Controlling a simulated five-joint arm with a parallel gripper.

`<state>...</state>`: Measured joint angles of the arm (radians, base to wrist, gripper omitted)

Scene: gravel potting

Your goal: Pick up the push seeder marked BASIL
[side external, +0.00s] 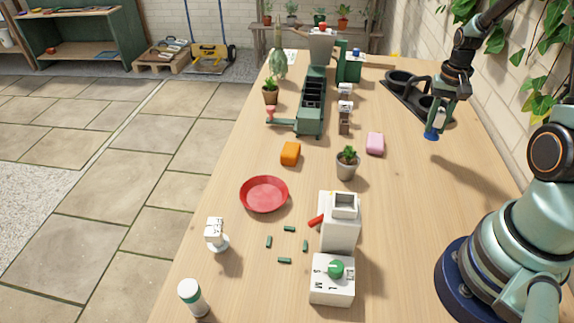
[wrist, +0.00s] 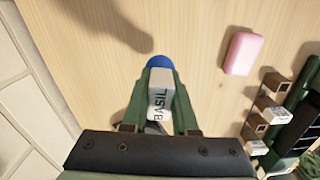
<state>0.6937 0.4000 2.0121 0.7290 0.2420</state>
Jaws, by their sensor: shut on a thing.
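The push seeder marked BASIL (wrist: 159,98) is a pale body with dark lettering and a blue end (wrist: 160,62). My gripper (wrist: 160,82) is shut on it, one green finger on each side of the body. In the side view my gripper (side external: 436,116) is at the right part of the table, in front of a black holder. The seeder's blue end (side external: 431,135) points down below the fingers there. The fingers hide most of its body in that view. I cannot tell whether the blue end touches the table.
The black holder (side external: 396,93) with round openings stands by the wall. A pink block (side external: 375,143) lies left of my gripper. Small white-labelled blocks (side external: 345,106) stand beside a long green machine (side external: 311,105). A potted plant (side external: 347,163) stands nearer.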

